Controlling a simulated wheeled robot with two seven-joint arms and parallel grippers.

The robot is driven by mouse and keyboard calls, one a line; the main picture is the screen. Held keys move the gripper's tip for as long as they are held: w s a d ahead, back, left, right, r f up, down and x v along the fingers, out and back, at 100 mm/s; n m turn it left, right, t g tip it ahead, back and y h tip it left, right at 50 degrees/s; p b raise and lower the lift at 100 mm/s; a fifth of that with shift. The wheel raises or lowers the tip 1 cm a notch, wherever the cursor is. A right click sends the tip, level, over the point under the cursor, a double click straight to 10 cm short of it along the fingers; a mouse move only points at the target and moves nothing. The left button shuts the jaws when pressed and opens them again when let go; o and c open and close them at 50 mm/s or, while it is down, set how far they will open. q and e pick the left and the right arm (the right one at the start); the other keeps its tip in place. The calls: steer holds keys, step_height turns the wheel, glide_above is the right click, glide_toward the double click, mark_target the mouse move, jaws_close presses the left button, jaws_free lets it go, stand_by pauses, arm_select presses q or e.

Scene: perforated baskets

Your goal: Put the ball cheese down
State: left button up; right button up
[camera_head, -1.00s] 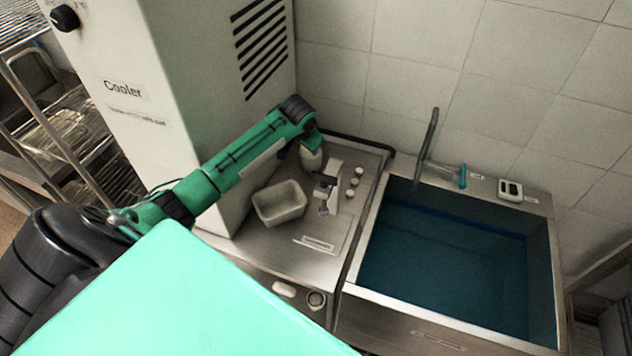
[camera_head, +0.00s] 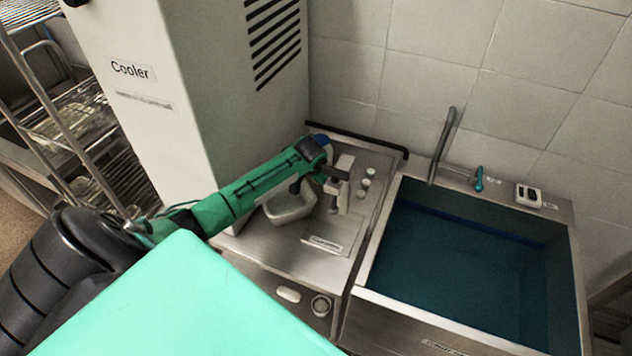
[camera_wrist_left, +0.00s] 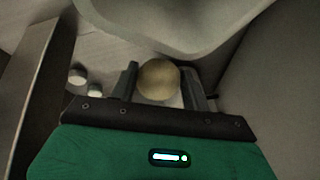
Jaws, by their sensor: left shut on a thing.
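The ball cheese (camera_wrist_left: 158,82) is a round, pale yellow-tan ball in the left wrist view. It sits between the two dark fingers of my left gripper (camera_wrist_left: 160,68), which is shut on it. In the head view my green left arm reaches over the steel counter beside the cooler. Its end hides the ball cheese there. A pale grey open container (camera_head: 290,206) stands on the counter, partly covered by my arm. It also shows in the wrist view (camera_wrist_left: 165,22), beyond the fingertips. My right gripper is not in view.
A tall white cooler (camera_head: 150,120) stands left of the counter (camera_head: 285,245). A grey fixture (camera_head: 344,190) and small round knobs (camera_head: 366,182) are close to my gripper. A deep blue sink (camera_head: 450,260) with a tap (camera_head: 442,145) lies to the right. The front of the counter has free room.

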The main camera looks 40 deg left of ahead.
arm_select(q)
step_height(320, 180, down, 4)
steer(key=b, duration=0.3)
steer(key=shift+r, duration=0.1)
steer(key=shift+r, duration=0.1)
steer(key=shift+f, duration=0.2)
steer(key=o, duration=1.3)
steer(key=shift+c, duration=0.2)
